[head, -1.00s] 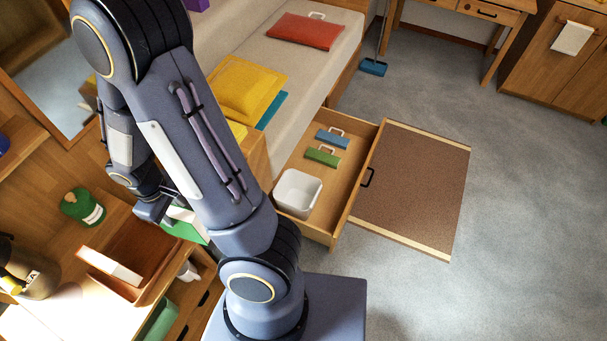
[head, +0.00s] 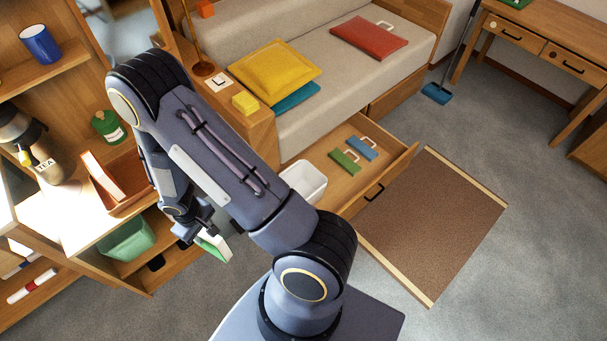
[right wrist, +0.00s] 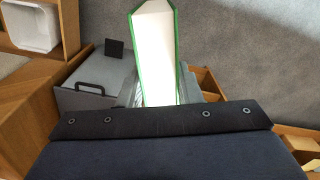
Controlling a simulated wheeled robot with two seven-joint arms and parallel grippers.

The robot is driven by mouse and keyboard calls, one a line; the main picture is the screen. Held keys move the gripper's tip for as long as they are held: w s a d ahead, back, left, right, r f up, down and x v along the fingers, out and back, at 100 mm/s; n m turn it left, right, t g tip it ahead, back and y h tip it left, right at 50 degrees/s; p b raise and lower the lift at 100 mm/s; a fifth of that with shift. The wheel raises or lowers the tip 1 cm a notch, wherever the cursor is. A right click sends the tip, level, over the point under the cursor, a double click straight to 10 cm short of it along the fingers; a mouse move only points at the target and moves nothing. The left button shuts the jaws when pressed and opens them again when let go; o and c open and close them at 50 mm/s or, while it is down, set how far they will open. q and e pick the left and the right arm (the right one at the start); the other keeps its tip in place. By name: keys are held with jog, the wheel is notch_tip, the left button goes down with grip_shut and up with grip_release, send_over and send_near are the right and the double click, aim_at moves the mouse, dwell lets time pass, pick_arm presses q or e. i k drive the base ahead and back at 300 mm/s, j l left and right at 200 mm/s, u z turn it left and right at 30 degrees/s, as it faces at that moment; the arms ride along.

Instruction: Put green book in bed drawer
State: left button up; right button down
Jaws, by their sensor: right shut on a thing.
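The green book (head: 215,246), with green covers and white page edges, is held in the air by my right gripper (head: 203,232), beside the shelf unit. In the right wrist view the book (right wrist: 155,55) stands out beyond the gripper, page edges towards the camera; the fingertips are largely hidden. The bed drawer (head: 385,172) is pulled open under the bed, to the right of my right arm. It holds a white bin (head: 304,180), a green handled item (head: 343,162) and a blue handled item (head: 363,148). My left gripper is out of view.
The shelf unit (head: 140,282) at left holds a brown box (head: 128,190) and a green bin (head: 126,240). The bed (head: 340,85) carries yellow (head: 275,70) and red (head: 368,37) cushions. A brown mat (head: 432,225) lies before the drawer; grey floor is clear around it.

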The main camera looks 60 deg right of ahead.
aim_at(338, 185)
jog(key=k+l, duration=0.35)
jog(key=l, duration=0.2)
jog(key=k+l+u, duration=0.15)
jog(key=k+l, duration=0.15)
jog(key=l, duration=0.25)
jog(key=k+l, duration=0.35)
jog(key=i+l+u, duration=0.1)
jog(key=l, duration=0.8)
jog(key=l+u, duration=0.1)
jog(key=l, duration=0.75)
